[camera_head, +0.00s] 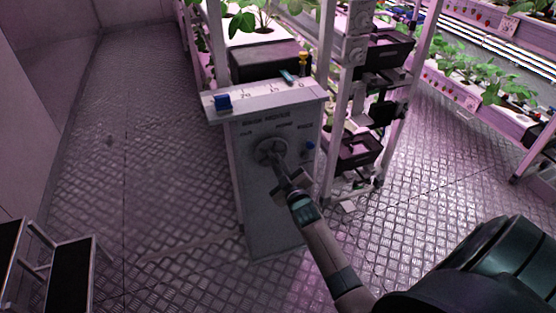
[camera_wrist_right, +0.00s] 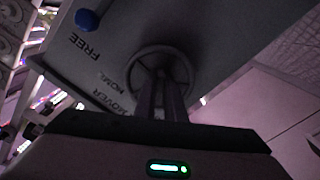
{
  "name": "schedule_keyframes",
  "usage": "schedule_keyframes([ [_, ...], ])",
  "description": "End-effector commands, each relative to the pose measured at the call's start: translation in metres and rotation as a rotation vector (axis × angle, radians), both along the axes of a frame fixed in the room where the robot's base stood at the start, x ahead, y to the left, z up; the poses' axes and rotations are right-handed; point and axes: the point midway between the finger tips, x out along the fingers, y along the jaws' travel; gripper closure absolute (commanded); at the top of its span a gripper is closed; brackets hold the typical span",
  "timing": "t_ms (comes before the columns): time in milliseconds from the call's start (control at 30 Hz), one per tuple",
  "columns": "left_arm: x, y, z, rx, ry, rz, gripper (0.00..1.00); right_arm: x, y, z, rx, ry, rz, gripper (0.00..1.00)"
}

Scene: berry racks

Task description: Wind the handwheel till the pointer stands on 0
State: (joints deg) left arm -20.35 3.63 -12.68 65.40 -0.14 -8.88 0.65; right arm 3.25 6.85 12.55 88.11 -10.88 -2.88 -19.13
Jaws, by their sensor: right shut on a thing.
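A grey cabinet (camera_head: 262,215) stands upright with a handwheel (camera_head: 270,150) on its front. The handwheel also shows in the wrist view (camera_wrist_right: 184,62) as a round rim with a hub. My right gripper (camera_head: 280,170) reaches it from the lower right. In the wrist view its fingers (camera_wrist_right: 161,92) are close together at the wheel's middle, shut on the handwheel and hiding part of it. A pale scale (camera_head: 255,95) runs along the cabinet top. A blue block (camera_head: 222,102) sits near its left end, and a small teal piece (camera_head: 287,76) lies toward its right end. I cannot tell which is the pointer. My left gripper is out of view.
A blue knob (camera_head: 310,146) sits right of the wheel and also shows in the wrist view (camera_wrist_right: 87,19). Plant racks (camera_head: 328,150) stand close behind and to the right. Black steps (camera_head: 72,275) stand at lower left. The floor left of the cabinet is clear.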

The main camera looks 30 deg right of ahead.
Motion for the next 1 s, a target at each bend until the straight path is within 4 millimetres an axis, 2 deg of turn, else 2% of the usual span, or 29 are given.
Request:
schedule_keyframes([
  [400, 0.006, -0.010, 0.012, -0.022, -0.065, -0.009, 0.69, 0.001, 0.002, -0.001, 0.273, -0.065, 0.000, 1.00],
  [1000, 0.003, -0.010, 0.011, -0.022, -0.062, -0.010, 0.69, 0.000, 0.003, -0.002, 0.330, -0.078, -0.001, 1.00],
])
